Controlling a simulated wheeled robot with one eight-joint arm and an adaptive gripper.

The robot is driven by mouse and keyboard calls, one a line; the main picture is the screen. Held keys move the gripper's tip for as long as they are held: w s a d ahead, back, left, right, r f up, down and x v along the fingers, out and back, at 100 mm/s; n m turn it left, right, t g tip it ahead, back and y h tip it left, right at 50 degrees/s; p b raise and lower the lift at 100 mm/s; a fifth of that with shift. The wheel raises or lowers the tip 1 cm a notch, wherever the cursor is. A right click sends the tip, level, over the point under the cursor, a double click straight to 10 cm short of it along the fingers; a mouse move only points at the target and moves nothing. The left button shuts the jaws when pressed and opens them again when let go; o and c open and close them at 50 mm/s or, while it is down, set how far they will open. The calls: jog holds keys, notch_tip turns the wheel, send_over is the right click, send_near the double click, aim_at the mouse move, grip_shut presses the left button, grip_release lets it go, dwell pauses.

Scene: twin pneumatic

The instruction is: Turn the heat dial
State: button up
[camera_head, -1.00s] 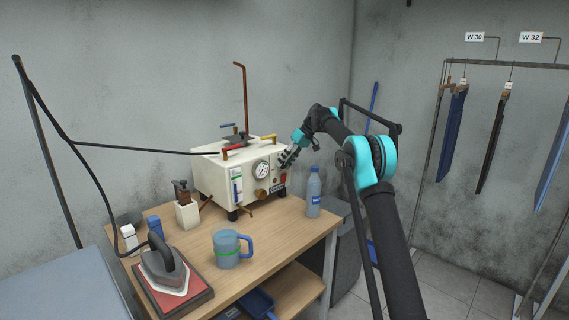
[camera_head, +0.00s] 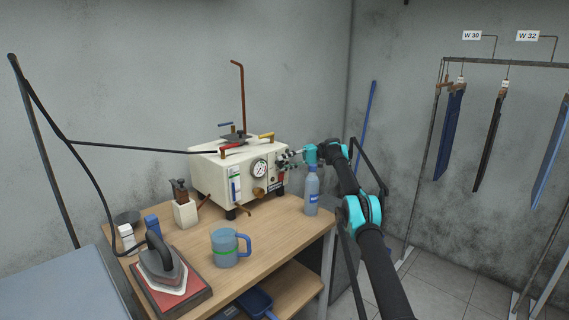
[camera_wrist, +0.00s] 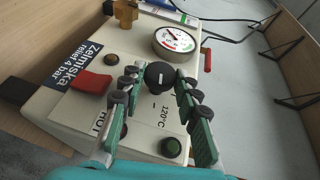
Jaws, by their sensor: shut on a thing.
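The heat dial is a black round knob (camera_wrist: 159,75) with a white mark, on the front panel of a cream steam boiler (camera_head: 213,172). A "120°C" label is printed beside it in the wrist view. My gripper (camera_wrist: 157,78) has its two green fingers on either side of the dial, shut on it. In the head view my gripper (camera_head: 286,158) is at the upper right of the boiler's front, reaching in from the right nearly level. It hides the dial there.
Near the dial are a red switch (camera_wrist: 90,82), a green button (camera_wrist: 171,147) and a pressure gauge (camera_wrist: 175,40). A water bottle (camera_head: 312,192) stands just below my arm. A mug (camera_head: 225,248) and an iron (camera_head: 165,265) are on the table's front part.

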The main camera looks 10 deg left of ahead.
jog(key=shift+f+m+g+y, duration=0.2)
jog(key=shift+m+g+y, duration=0.35)
jog(key=shift+y, duration=0.5)
jog(key=shift+f+m+g+y, duration=0.2)
jog(key=shift+m+g+y, duration=0.35)
jog(key=shift+y, duration=0.55)
jog(key=shift+f+m+g+y, duration=0.25)
jog(key=shift+m+y, duration=0.45)
jog(key=shift+y, duration=0.65)
jog(key=o, duration=1.1)
jog(key=shift+o, duration=0.2)
